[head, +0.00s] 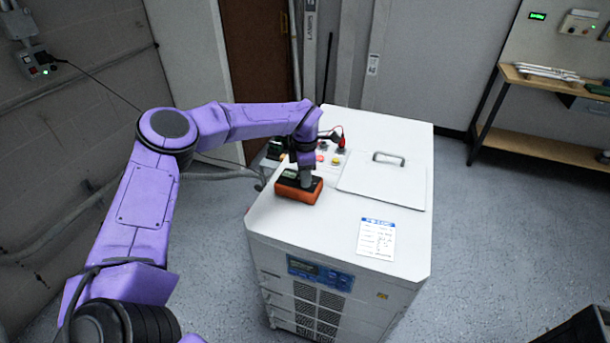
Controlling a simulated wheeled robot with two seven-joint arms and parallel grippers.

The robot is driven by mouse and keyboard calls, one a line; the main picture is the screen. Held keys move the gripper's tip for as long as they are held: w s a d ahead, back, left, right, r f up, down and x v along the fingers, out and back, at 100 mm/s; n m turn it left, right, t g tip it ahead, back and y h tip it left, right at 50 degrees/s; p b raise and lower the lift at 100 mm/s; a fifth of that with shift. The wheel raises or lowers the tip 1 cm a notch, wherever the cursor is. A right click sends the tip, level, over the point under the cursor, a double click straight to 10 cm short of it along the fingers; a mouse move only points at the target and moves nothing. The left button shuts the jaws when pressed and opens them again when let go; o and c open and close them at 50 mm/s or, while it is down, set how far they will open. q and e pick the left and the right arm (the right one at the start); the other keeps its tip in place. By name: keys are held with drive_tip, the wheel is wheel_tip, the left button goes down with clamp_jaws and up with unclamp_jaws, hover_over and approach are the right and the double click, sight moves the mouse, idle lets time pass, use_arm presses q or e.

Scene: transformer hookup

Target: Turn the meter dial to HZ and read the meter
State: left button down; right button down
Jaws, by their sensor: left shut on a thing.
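The meter (297,193) is an orange block with a dark face, lying on the left part of the white cabinet's top. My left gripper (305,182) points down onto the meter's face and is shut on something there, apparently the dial. The fingers hide the dial, so its setting cannot be read. A small greenish patch on the meter's upper face, perhaps its display, is too small to read. My right gripper does not show.
The white cabinet (330,232) has a lid with a handle (388,158) and a paper label (376,238) on top. Terminals with a red lead (341,140) stand behind the meter. A wooden shelf unit (535,150) is at the right. Grey floor lies around the cabinet.

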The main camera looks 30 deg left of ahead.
use_arm(q)
drive_tip(key=c, duration=0.9)
unclamp_jaws()
drive_tip(key=shift+d, duration=0.1)
drive_tip(key=shift+r, duration=0.25)
wheel_tip(320, 180, up, 10)
drive_tip(key=shift+b, duration=1.1)
